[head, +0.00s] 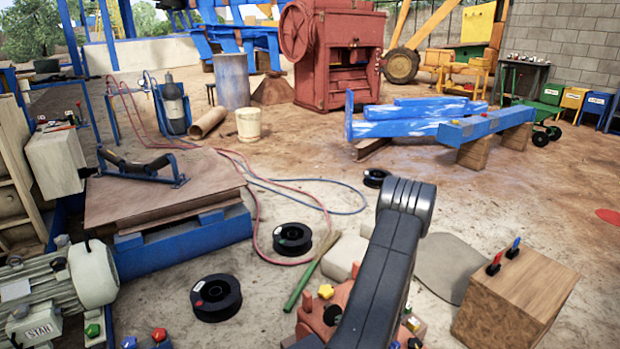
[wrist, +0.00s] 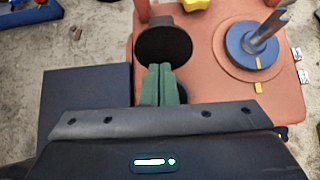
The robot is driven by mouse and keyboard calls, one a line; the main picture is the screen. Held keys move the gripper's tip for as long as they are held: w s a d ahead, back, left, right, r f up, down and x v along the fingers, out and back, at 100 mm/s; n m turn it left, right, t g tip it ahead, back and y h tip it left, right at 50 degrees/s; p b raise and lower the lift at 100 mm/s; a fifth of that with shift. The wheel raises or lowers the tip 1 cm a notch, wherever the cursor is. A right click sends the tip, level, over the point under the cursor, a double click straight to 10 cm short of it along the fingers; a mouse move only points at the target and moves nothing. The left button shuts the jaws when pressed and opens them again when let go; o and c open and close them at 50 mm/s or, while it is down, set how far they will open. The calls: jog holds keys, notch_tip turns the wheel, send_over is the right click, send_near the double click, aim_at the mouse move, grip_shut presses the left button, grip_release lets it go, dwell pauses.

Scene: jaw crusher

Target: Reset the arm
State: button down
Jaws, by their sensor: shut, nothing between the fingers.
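In the wrist view my gripper (wrist: 160,70) shows two green fingers pressed together with nothing between them. Its tips overlap the lower edge of a black round piece (wrist: 163,36) on an orange-red panel (wrist: 215,85); I cannot tell whether they touch it. A blue round piece with a metal peg (wrist: 250,52) stands on the panel to the right. In the head view my dark arm reaches up from the bottom centre and hides part of the orange-red unit (head: 312,322). My gripper cannot be made out there.
A wooden block with red and blue switches (head: 520,300) stands right of my arm. Black spools (head: 216,298), a green-handled tool (head: 300,286) and red and blue hoses lie on the ground to the left. A motor (head: 60,285) is at lower left. Open ground lies at right.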

jog(key=shift+s+d+f+t+y+b, duration=0.25)
jog(key=shift+s+f+t+y+b, duration=0.15)
jog(key=shift+t+b, duration=0.3)
jog(key=shift+s+d+f+t+y+b, duration=0.25)
jog(key=shift+s+f+t+y+b, duration=0.1)
jog(key=shift+t+b, duration=0.35)
jog(key=shift+s+d, duration=0.2)
jog(key=shift+s, duration=0.1)
jog(key=shift+r, duration=0.15)
